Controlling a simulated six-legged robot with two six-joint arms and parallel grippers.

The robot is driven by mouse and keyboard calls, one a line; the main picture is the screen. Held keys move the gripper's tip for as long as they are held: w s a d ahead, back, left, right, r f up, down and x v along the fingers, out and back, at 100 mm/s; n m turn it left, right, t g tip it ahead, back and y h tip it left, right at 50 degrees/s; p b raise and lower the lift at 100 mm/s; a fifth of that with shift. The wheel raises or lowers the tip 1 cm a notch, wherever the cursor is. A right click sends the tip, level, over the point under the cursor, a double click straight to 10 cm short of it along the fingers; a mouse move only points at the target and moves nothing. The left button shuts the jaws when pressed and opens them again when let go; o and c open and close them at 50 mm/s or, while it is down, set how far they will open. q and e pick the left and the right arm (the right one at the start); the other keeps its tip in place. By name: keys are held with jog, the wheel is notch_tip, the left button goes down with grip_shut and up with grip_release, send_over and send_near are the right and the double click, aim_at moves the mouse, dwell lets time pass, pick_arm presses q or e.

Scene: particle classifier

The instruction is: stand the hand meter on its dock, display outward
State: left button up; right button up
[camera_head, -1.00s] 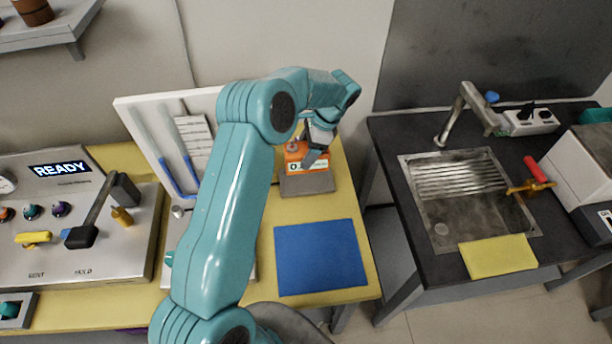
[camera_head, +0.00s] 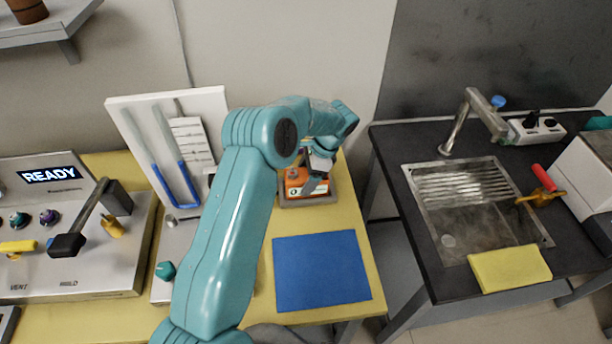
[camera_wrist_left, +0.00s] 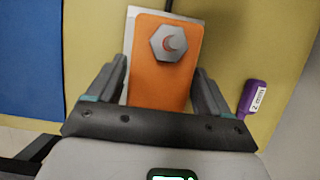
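The hand meter (camera_head: 294,183) is a small orange box with a white marking on the side facing the head camera. In the left wrist view the orange face (camera_wrist_left: 160,85) carries a hexagonal grey knob. Its grey dock (camera_head: 325,199) lies under it on the yellow bench; the meter looks upright and low on the dock, but contact is partly hidden by the gripper. My left gripper (camera_head: 319,178) reaches down from above, with its fingers (camera_wrist_left: 162,85) on both sides of the meter, closed on it. My right gripper is out of view.
A blue mat (camera_head: 320,270) lies in front of the dock. A sink counter (camera_head: 400,175) is right across a gap. A purple labelled tag (camera_wrist_left: 255,98) lies nearby.

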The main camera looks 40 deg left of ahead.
pick_arm(q)
jog(key=shift+o, duration=0.5)
jog(key=shift+r, duration=0.2)
jog(key=p+v, duration=0.8)
jog(key=v, duration=0.3)
jog(key=shift+r, duration=0.1)
jog(key=shift+w+d+r+p, duration=0.1)
jog(key=shift+w+r+p, duration=0.1)
jog(key=shift+r+p, duration=0.15)
jog(key=shift+s, duration=0.1)
